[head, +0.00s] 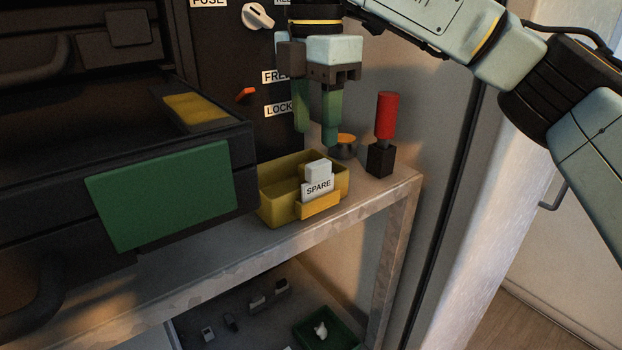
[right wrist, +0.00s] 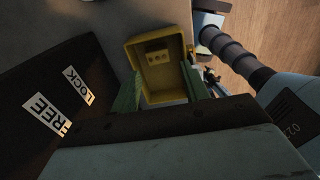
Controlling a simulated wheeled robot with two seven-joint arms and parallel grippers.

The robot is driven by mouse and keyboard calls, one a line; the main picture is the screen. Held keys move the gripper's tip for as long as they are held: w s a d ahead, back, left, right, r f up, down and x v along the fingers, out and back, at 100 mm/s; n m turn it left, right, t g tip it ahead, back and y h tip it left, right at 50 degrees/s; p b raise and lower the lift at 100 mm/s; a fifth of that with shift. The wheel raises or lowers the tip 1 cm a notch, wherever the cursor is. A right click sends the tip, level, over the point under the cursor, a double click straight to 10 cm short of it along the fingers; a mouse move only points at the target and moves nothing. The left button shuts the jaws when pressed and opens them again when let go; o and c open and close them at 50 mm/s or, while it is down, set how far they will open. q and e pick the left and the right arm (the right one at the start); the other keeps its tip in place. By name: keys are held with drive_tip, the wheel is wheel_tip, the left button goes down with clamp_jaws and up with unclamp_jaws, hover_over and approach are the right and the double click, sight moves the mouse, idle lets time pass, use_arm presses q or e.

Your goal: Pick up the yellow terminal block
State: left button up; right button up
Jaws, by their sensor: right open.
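A yellow bin (head: 276,207) with a SPARE label (head: 317,188) stands on the shelf. The bin also shows in the right wrist view (right wrist: 133,52). A small yellowish block with dark holes, probably the terminal block (right wrist: 157,58), lies inside it there. In the head view I cannot make that block out clearly; a pale block (head: 318,170) shows behind the label. My right gripper (head: 317,130) is open and empty, pointing down above the back of the bin. Its green fingers show either side of the bin's near part in the right wrist view (right wrist: 163,92). My left gripper is not in view.
A red-handled tool in a black holder (head: 381,160) and a small orange-topped pot (head: 345,145) stand right of the bin. A dark drawer with a green front (head: 160,195) juts out at left. A dark panel with a white knob (head: 258,16) rises behind.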

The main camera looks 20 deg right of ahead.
drive_tip(key=shift+f, duration=1)
drive_tip(key=f, duration=0.1)
drive_tip(key=f+p, duration=0.1)
drive_tip(key=f, duration=0.1)
drive_tip(key=shift+w+a+f, duration=0.15)
drive_tip(key=shift+w+f, duration=0.05)
drive_tip(key=shift+f, duration=0.4)
drive_tip(key=shift+s, duration=0.1)
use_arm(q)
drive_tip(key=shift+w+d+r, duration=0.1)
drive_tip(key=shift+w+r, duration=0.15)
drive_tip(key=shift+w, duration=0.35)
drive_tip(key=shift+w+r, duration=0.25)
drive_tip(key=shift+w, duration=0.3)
use_arm(e)
drive_tip(key=c, duration=0.7)
